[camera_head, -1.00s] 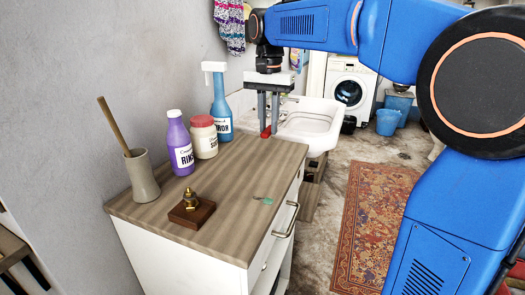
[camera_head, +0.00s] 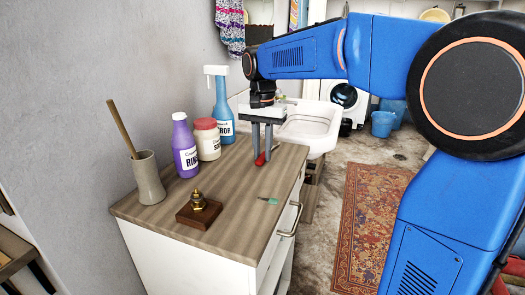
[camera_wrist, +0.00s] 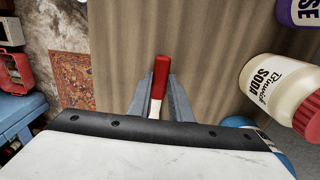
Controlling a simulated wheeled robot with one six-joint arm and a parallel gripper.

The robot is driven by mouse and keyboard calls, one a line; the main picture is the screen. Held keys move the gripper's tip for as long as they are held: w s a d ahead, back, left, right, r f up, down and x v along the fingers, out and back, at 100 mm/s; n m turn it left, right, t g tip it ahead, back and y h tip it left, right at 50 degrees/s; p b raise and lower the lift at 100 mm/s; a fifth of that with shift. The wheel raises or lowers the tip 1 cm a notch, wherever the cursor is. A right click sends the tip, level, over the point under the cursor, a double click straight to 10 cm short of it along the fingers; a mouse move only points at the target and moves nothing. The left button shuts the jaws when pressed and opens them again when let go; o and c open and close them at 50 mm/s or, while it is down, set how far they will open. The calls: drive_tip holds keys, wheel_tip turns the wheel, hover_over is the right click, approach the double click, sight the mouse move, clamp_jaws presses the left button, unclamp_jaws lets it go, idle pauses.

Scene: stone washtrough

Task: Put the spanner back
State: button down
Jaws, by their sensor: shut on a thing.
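My gripper (camera_head: 262,158) is shut on a red-handled tool, the spanner (camera_head: 260,159), over the far right part of the wooden cabinet top (camera_head: 235,180). In the wrist view the spanner's red handle (camera_wrist: 161,76) sticks out beyond the fingers (camera_wrist: 160,98), with a pale shaft between them. Its other end is hidden by my gripper there. In the head view a thin pale part shows just right of the fingers. I cannot tell whether the spanner touches the top.
A purple bottle (camera_head: 184,148), a soda jar (camera_head: 206,140) and a blue spray bottle (camera_head: 222,108) stand left of my gripper. Nearer are a beige pot (camera_head: 147,180) with a stick, a brass piece on a wooden block (camera_head: 199,213) and a small teal item (camera_head: 268,201). The white basin (camera_head: 310,124) lies behind.

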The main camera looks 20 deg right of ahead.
drive_tip(key=shift+f, duration=0.15)
drive_tip(key=c, duration=1.6)
unclamp_jaws()
wheel_tip(320, 180, up, 12)
drive_tip(key=s+d+f+n+t, duration=0.1)
drive_tip(key=s+d+f+n, duration=0.1)
drive_tip(key=s+f, duration=0.5)
drive_tip(key=s+d+f+n+t, duration=0.2)
drive_tip(key=s+d+f, duration=0.2)
drive_tip(key=s+f, duration=0.4)
drive_tip(key=s+d+f+n+t, duration=0.1)
drive_tip(key=s+d+f+n, duration=0.2)
drive_tip(key=s+f, duration=0.5)
drive_tip(key=shift+s+d+f+t, duration=0.1)
drive_tip(key=shift+s+t, duration=0.05)
drive_tip(key=shift+s, duration=0.95)
drive_tip(key=shift+s+d+f+t, duration=0.1)
drive_tip(key=shift+s+d, duration=0.05)
drive_tip(key=shift+s, duration=1)
drive_tip(key=shift+s+d+f+t, duration=0.1)
drive_tip(key=shift+s+t, duration=0.05)
drive_tip(key=shift+s, duration=0.95)
drive_tip(key=shift+r, duration=0.1)
